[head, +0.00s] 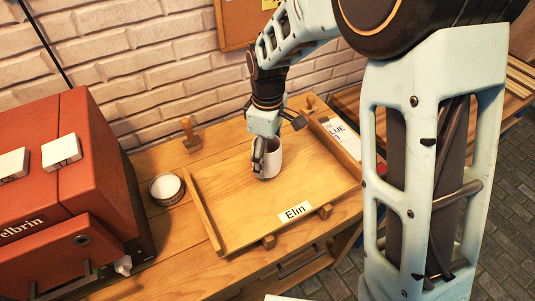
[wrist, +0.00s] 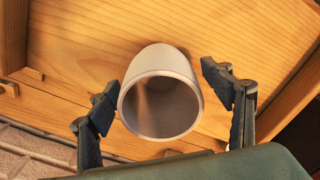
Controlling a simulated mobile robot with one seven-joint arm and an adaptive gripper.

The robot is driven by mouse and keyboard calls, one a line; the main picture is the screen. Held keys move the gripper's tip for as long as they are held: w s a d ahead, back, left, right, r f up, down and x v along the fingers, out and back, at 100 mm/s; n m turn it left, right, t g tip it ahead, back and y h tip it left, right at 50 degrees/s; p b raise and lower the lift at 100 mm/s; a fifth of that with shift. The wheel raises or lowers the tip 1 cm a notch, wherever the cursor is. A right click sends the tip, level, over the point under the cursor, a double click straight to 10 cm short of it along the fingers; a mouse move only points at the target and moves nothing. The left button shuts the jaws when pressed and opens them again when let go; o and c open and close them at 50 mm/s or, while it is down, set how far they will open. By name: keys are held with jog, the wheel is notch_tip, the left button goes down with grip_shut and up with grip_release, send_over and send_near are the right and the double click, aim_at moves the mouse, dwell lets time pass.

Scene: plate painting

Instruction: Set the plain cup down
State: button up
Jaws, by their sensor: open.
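The plain white cup (head: 271,162) stands upright on the wooden tray (head: 226,195) that carries an "Elin" label. My gripper (head: 266,147) is at the cup, with one finger seen along its left side. In the wrist view the cup (wrist: 160,62) shows its open mouth and looks empty. My gripper (wrist: 160,84) is open there, with one finger on each side of the cup. A clear gap shows between the right finger and the cup. The left finger is very close to the wall, and I cannot tell whether it touches.
A red machine (head: 62,190) stands on the bench at the left. A small round bowl (head: 167,188) sits between it and the tray. The tray's front half is clear.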

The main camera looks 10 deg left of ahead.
jog(key=shift+o, duration=0.4)
notch_tip(320, 180, up, 10)
jog(key=shift+w+d+r+b, duration=0.2)
jog(key=shift+d+b, duration=0.2)
jog(key=shift+d, duration=0.05)
jog(key=f+y+b, duration=0.1)
jog(key=f, duration=0.1)
jog(key=a+f+y+b, duration=0.1)
jog(key=f+b, duration=0.1)
jog(key=f+t+y+b, duration=0.1)
jog(key=f+y, duration=0.1)
jog(key=f, duration=0.1)
jog(key=shift+w+a, duration=0.15)
jog(key=x, duration=0.5)
jog(key=shift+s+a+f, duration=0.1)
jog(key=shift+s+f, duration=0.2)
